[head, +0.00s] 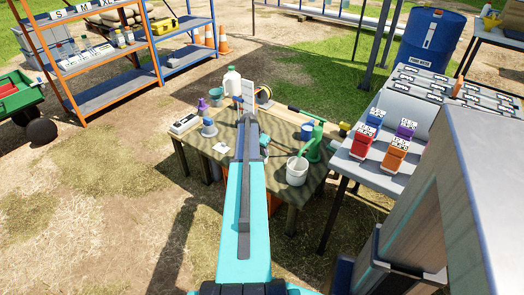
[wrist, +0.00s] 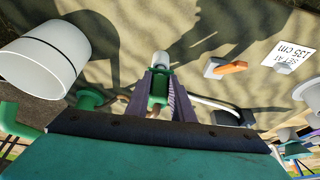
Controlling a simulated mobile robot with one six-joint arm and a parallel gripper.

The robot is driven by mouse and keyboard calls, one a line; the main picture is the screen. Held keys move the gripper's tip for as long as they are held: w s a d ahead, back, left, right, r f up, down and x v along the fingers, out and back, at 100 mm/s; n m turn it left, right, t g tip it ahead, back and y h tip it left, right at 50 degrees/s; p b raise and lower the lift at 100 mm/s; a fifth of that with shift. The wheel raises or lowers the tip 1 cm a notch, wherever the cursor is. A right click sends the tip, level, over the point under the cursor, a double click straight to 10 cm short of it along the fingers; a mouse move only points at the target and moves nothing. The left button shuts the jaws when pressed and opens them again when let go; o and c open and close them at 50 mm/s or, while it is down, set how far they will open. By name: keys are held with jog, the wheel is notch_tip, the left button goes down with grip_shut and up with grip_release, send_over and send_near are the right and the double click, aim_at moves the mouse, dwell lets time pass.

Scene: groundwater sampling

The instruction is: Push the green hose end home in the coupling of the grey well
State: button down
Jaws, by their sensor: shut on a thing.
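In the wrist view my gripper (wrist: 160,90) is shut on a green piece, the green hose end (wrist: 159,88). A short pale grey cylinder (wrist: 161,60) lies just beyond it, in line with it. I cannot tell whether this is the coupling or part of the hose end, nor whether the two touch. In the head view my arm hides the gripper and the hose end. I cannot make out the grey well for certain in either view.
A white bucket (wrist: 42,55) and the green hand pump (head: 314,142) stand close on one side. A white jug (head: 232,83) stands at the back.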

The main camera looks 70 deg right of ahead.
jog(key=shift+f, duration=0.55)
jog(key=c, duration=1.5)
grip_release()
jog(key=shift+o, duration=0.2)
jog(key=shift+r, duration=0.15)
jog(key=v, duration=1.3)
jog(key=shift+r, duration=0.3)
jog(key=shift+a, duration=0.1)
